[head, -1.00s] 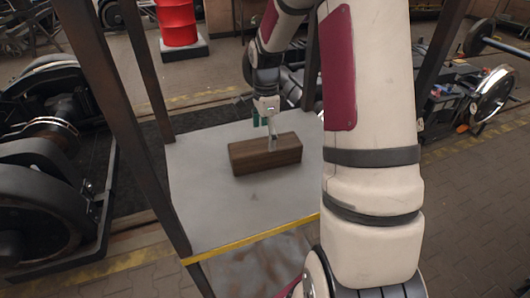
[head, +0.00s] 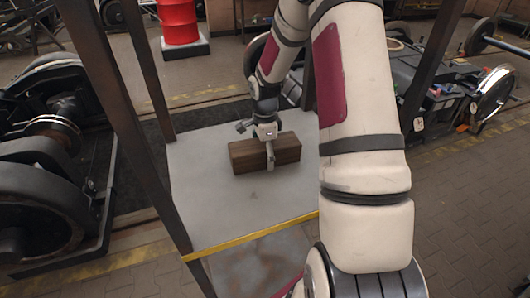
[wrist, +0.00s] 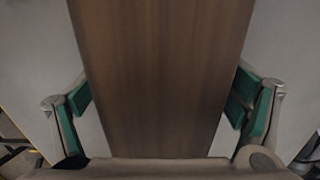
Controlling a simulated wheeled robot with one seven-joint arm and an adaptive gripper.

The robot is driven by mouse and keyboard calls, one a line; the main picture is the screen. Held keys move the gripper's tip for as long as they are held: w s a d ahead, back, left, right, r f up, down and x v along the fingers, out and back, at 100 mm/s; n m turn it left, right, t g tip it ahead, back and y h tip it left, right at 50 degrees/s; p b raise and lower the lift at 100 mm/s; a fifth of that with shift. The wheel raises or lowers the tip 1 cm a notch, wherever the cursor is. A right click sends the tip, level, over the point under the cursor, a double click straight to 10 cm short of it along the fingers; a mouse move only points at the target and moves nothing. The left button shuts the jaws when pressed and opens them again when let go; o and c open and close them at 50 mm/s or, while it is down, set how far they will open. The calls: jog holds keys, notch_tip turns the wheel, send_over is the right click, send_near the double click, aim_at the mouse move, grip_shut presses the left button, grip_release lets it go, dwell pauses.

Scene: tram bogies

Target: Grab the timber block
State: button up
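The timber block (head: 247,158), brown and long, lies flat on the grey platform top (head: 205,205). My gripper (head: 264,150) is right over its middle, with one finger showing down the block's near side; the far finger is mostly hidden. In the wrist view the block (wrist: 162,75) runs up the middle between the two green-padded fingers of my gripper (wrist: 160,100). The fingers are spread wide, one on each side. The pads come close to the block's edges; I cannot tell whether they touch. The block still rests on the platform.
Dark posts (head: 118,125) stand at the platform's corners, and a yellow strip (head: 250,238) marks its front edge. Wheelsets (head: 45,160) stand at the left, a red drum (head: 179,22) behind. The platform is clear in front of the block.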

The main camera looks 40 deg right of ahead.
jog(key=c, duration=2)
jog(key=shift+o, duration=0.2)
jog(key=shift+r, duration=0.1)
jog(key=shift+r, duration=0.1)
